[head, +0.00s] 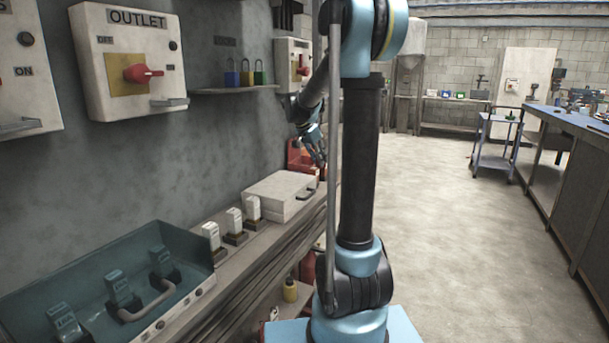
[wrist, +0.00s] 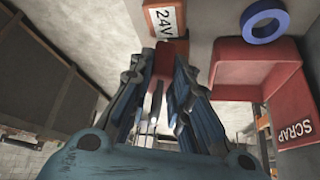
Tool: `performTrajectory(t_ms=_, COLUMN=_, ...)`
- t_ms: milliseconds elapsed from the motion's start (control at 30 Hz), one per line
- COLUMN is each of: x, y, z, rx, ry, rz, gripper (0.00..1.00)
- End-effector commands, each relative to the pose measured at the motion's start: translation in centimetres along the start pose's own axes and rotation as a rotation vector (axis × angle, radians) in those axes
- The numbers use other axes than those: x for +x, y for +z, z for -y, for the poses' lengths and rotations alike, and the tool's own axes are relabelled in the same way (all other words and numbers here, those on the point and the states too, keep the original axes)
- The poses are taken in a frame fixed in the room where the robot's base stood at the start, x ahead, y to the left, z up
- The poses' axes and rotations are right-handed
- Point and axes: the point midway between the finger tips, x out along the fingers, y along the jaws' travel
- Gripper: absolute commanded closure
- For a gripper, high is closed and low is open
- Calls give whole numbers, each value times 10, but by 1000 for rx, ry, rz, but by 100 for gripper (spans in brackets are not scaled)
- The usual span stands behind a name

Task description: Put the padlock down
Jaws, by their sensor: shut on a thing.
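My gripper (head: 314,148) hangs beyond the white case in the head view, close to a red bin. In the wrist view my gripper (wrist: 163,62) has its dark blue fingers closed on a red block-like body, which I take as the padlock (wrist: 170,57). Slim grey parts show below it between the fingers; I cannot tell whether they are its shackle. The padlock is too small or hidden to make out in the head view.
A red SCRAP bin (wrist: 262,68), a blue ring (wrist: 265,20) and a 24V label (wrist: 165,20) show near my gripper. Blue (head: 232,79), green (head: 246,77) and yellow (head: 259,77) padlocks stand on the wall shelf (head: 235,90). A white case (head: 280,194) lies on the bench.

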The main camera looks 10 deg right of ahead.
Motion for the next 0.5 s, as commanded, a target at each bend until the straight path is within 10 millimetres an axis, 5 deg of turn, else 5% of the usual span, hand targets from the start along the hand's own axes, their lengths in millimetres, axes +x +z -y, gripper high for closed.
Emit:
performTrajectory(t_ms=267, x=-14, y=24, z=52, rx=-2, ry=0, rz=-1, gripper=100)
performTrajectory(t_ms=500, x=11, y=38, z=52, rx=1, ry=1, rz=-1, gripper=100)
